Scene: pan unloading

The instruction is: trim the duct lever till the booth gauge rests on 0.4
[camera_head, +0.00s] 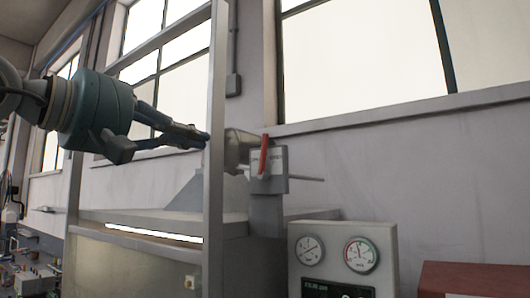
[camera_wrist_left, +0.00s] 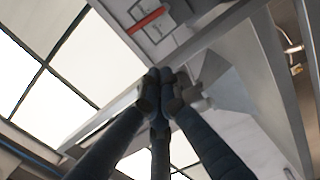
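The duct lever has a red handle (camera_head: 264,157), standing nearly upright on a grey plate with small dark lettering. The red handle also shows at the top of the left wrist view (camera_wrist_left: 148,20). A grey gauge box (camera_head: 342,232) stands lower right, with a left dial (camera_head: 309,250) and a right dial (camera_head: 361,255); their numbers are too small to read. Which one is the booth gauge I cannot tell. My left gripper (camera_head: 203,138) is left of the lever, apart from it, by the upright post. In the left wrist view its fingertips (camera_wrist_left: 162,84) are together, with nothing visible between them. My right gripper is out of view.
A pale metal upright post (camera_head: 214,120) stands between my left gripper and the lever. A booth or bench with a grey top (camera_head: 150,217) lies below. A dark display (camera_head: 335,290) is cut off under the dials. A red box (camera_head: 470,280) is lower right.

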